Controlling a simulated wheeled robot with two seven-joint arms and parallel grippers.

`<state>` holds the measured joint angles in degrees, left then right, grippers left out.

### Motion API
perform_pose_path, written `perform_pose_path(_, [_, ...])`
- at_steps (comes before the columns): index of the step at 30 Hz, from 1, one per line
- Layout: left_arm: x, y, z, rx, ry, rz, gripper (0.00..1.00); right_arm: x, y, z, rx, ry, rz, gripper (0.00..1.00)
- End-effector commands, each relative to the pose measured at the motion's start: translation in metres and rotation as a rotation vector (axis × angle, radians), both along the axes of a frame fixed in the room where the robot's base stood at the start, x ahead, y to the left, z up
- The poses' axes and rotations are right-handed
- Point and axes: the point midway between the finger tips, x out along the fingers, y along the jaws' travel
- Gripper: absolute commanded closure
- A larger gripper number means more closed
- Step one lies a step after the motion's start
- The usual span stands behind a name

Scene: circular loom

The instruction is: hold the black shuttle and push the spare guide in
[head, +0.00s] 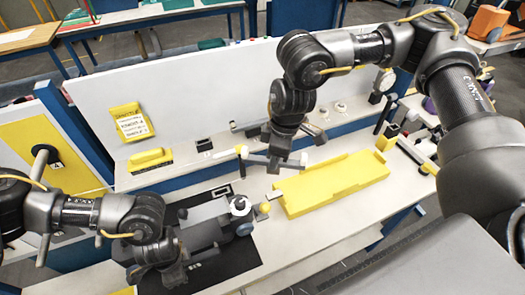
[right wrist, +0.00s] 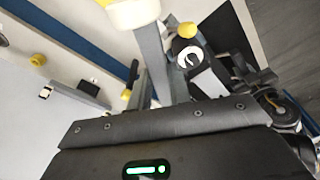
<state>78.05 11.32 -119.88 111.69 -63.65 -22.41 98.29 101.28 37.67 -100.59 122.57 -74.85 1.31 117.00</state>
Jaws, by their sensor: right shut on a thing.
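My right gripper (head: 283,152) is shut on a grey bar-like part with a pale end (head: 300,161), which looks like the spare guide. In the right wrist view the grey bar (right wrist: 151,65) rises from the jaws to a pale block. The dark shuttle (head: 205,232) lies on a black mat (head: 235,262), with a white-and-black round part (head: 240,206) at its right end. That round part shows in the right wrist view too (right wrist: 189,59). My left gripper (head: 170,268) is at the shuttle's left end; its fingers are too dark to tell open from shut. The held part is above the bench, apart from the shuttle.
A yellow tray (head: 335,187) lies right of the shuttle. Small rollers and a gauge (head: 383,82) line the back panel.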

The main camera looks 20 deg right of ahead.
Motion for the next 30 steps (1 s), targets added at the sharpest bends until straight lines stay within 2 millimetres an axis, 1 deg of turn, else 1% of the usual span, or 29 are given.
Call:
perform_pose_path(3, [-0.001, 0.0, 0.0, 0.001, 0.002, -0.005, 1.0, 0.024, 0.034, -0.002, -0.01, -0.005, 0.131, 1.0])
perform_pose_path(6, [-0.001, 0.0, 0.0, 0.001, 0.002, -0.006, 1.0, 0.041, 0.067, -0.004, -0.015, -0.005, 0.264, 1.0])
perform_pose_path(9, [-0.001, 0.0, 0.0, 0.001, 0.001, -0.006, 1.0, 0.053, 0.098, -0.006, -0.012, -0.003, 0.383, 1.0])
perform_pose_path(12, [0.0, 0.0, 0.0, 0.001, 0.0, -0.005, 1.0, 0.059, 0.122, -0.009, -0.005, 0.004, 0.476, 1.0])
perform_pose_path(14, [0.0, 0.0, 0.0, 0.001, 0.0, -0.005, 1.0, 0.061, 0.132, -0.009, 0.0, 0.005, 0.514, 1.0])
perform_pose_path(18, [0.0, 0.0, 0.0, 0.001, -0.001, -0.004, 1.0, 0.063, 0.142, -0.01, 0.004, 0.008, 0.558, 1.0])
perform_pose_path(25, [0.0, 0.001, 0.0, 0.002, -0.001, -0.003, 1.0, 0.063, 0.143, -0.014, 0.004, 0.008, 0.563, 1.0])
perform_pose_path(30, [0.0, 0.001, 0.0, 0.002, -0.002, -0.002, 1.0, 0.063, 0.142, -0.025, 0.003, 0.008, 0.56, 1.0])
